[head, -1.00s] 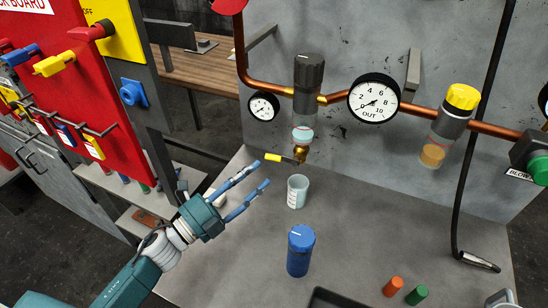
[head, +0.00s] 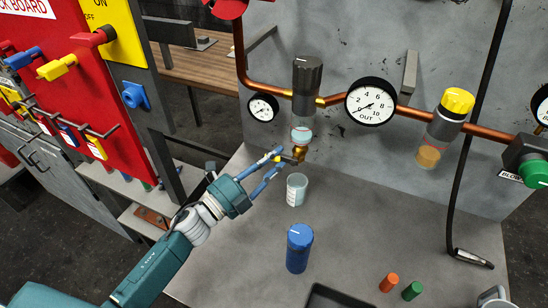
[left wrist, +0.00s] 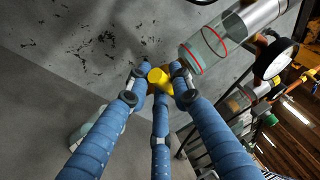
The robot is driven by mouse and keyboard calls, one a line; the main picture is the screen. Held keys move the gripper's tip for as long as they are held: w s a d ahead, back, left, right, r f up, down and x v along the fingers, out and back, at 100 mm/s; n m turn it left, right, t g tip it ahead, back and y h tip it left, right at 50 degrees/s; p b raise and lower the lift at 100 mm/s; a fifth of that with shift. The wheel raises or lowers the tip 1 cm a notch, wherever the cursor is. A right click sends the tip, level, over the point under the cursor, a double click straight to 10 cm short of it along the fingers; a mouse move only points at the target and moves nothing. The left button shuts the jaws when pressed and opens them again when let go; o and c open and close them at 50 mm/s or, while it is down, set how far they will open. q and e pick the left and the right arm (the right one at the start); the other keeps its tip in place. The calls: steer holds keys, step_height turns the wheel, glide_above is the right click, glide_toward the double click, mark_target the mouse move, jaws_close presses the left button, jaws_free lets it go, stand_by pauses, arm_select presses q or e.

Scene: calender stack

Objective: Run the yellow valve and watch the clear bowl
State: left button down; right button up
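The yellow valve (head: 278,159) is a small yellow handle on the brass drain fitting under the first filter. The clear bowl (head: 302,136) hangs just above it, with pale liquid inside and a red ring. In the left wrist view the bowl (left wrist: 205,48) is tilted at the upper right and shows two red rings. My left gripper (head: 281,160) has its blue fingers on both sides of the yellow handle. In the left wrist view the handle (left wrist: 158,78) lies between the fingertips; firm contact cannot be told. My right gripper is not in view.
A clear beaker (head: 297,190) stands below the drain, close to my fingers. A blue cylinder (head: 300,248) stands nearer. A second filter with amber liquid (head: 428,156) and a gauge (head: 371,101) are right along the copper pipe. A red lock board (head: 60,60) stands left.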

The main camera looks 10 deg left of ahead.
arm_select(q)
steer(key=shift+r, duration=0.1)
steer(key=shift+d+f+n+t+y+b, duration=0.2)
steer(key=shift+f+n+t+b, duration=0.3)
steer(key=shift+n+b, duration=0.8)
steer(key=shift+d+f+n+t+y+b, duration=0.1)
steer(key=shift+f+n+t+y+b, duration=0.1)
steer(key=shift+n+t+b, duration=0.8)
steer(key=shift+d+f+n+t+y+b, duration=0.1)
steer(key=shift+f+n+t+y+b, duration=0.2)
steer(key=shift+n+b, duration=1.2)
steer(key=shift+n, duration=0.3)
steer(key=c, duration=1.5)
jaws_free()
steer(key=shift+c, duration=0.2)
steer(key=shift+f, duration=0.2)
steer(key=shift+s+f, duration=0.1)
steer(key=shift+s, duration=0.1)
